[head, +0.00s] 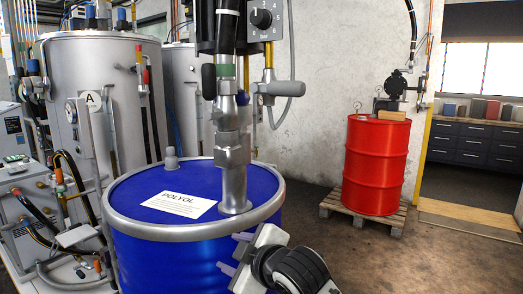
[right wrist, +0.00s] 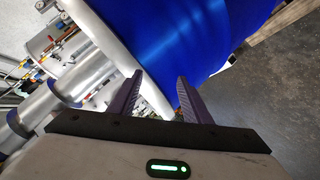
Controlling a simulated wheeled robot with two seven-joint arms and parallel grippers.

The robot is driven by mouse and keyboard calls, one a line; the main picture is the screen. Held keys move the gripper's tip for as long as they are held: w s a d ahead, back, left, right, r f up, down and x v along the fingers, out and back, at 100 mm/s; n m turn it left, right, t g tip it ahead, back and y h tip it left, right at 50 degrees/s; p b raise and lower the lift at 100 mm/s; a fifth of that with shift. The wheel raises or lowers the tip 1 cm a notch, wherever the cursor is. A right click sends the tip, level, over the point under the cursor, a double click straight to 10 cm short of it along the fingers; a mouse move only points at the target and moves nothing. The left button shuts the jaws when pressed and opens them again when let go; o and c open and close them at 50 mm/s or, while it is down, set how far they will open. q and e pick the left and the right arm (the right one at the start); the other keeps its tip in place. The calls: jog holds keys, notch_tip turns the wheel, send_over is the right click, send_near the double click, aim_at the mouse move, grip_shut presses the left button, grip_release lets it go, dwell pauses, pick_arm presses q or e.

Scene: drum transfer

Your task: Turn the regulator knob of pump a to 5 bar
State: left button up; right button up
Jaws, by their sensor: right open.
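The regulator knob (head: 262,18) is a round black knob on a grey panel marked with numbers and "bar", at the top of the head view. Its pointer setting is too small to read for certain. The panel sits on the pump (head: 232,150), whose metal pipe stands upright in the blue drum (head: 165,250) labelled POLYOL. My right gripper (head: 229,252) is low in front of the drum's right side, well below the knob. Its two purple fingers are apart and empty; they also show in the right wrist view (right wrist: 158,84), near the drum's side. My left gripper is not in view.
Steel tanks (head: 100,70) stand behind the drum, one with an "A" sign (head: 91,99) before it. Valves and hoses crowd the left. A red drum (head: 377,165) stands on a wooden pallet (head: 330,203) at the right. The floor (head: 400,260) in front of it is clear.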

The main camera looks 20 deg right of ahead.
notch_tip(320, 180, up, 27)
jog(key=d+n+t+h+p, duration=0.2)
jog(key=n+t, duration=0.1)
jog(key=n+t+h+p, duration=0.2)
jog(key=h+p, duration=0.1)
send_near(261, 18)
jog(key=w, duration=0.6)
jog(key=w+d, duration=0.1)
jog(key=w, duration=0.1)
jog(key=shift+w, duration=0.4)
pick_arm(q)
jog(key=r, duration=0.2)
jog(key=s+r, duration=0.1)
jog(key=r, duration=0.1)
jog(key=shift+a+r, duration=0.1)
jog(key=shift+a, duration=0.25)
pick_arm(e)
jog(key=shift+f, duration=0.1)
jog(key=c, duration=1)
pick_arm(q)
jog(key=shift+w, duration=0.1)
pick_arm(e)
jog(key=shift+c, duration=0.2)
jog(key=shift+f, duration=0.1)
